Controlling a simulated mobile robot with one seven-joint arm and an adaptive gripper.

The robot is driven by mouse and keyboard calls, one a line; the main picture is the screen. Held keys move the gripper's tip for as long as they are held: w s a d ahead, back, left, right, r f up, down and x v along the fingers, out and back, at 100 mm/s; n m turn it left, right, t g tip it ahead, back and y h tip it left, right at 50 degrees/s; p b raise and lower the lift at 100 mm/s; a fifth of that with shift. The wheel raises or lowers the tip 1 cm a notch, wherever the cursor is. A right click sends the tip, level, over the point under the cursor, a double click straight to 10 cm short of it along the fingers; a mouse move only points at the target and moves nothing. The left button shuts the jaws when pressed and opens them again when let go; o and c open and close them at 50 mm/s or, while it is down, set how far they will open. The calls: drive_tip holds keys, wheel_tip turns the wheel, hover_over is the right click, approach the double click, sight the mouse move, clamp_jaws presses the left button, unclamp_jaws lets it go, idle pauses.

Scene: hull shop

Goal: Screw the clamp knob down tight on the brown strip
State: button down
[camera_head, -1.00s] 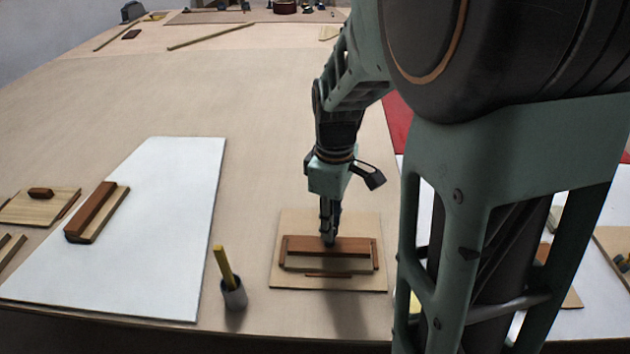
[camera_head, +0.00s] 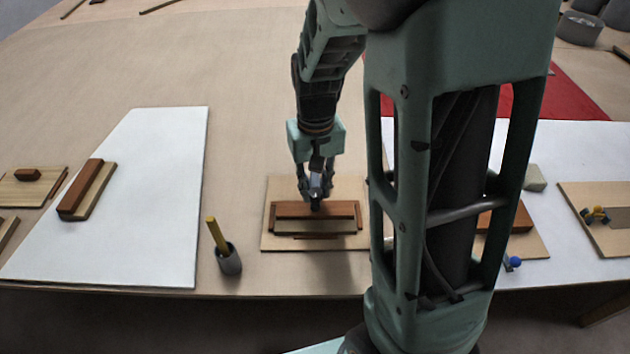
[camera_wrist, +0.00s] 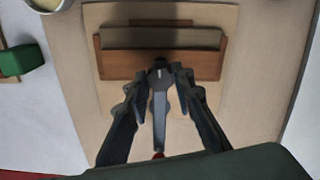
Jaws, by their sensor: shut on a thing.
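The brown strip (camera_head: 342,210) lies along the far side of a framed wooden piece on a pale board. In the wrist view the strip (camera_wrist: 207,66) runs crosswise in front of my fingertips. My gripper (camera_head: 316,198) points down at the middle of the strip. Its two fingers (camera_wrist: 161,70) are closed in around a small dark knob (camera_wrist: 160,63) at the strip's edge. The fingers mostly hide the knob, and I cannot tell how tight it sits. A grey bar (camera_wrist: 159,110) shows between the fingers; I cannot tell what it belongs to.
The pale board (camera_head: 275,240) lies under the framed piece. A grey cup (camera_head: 229,260) with a yellow stick stands to its left. A white panel (camera_head: 150,240) holds a brown-topped block (camera_head: 84,190). Another white panel and red sheet (camera_head: 570,95) lie right. Bare tabletop lies beyond.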

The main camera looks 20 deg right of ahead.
drive_tip(key=m+p, duration=0.2)
drive_tip(key=m, duration=0.3)
drive_tip(key=shift+r+m, duration=0.15)
drive_tip(key=shift+m, duration=0.15)
drive_tip(key=m+p, duration=0.3)
drive_tip(key=m, duration=0.2)
drive_tip(key=m+p, duration=0.4)
drive_tip(key=m, duration=0.2)
drive_tip(key=shift+w+r+m+p, duration=0.1)
drive_tip(key=shift+m+p, duration=0.2)
drive_tip(key=shift+m, duration=0.1)
drive_tip(key=m+p, duration=0.3)
drive_tip(key=m, duration=0.1)
drive_tip(key=shift+m, duration=0.4)
drive_tip(key=shift+f, duration=0.2)
drive_tip(key=c, duration=1.7)
unclamp_jaws()
drive_tip(key=shift+o, duration=0.2)
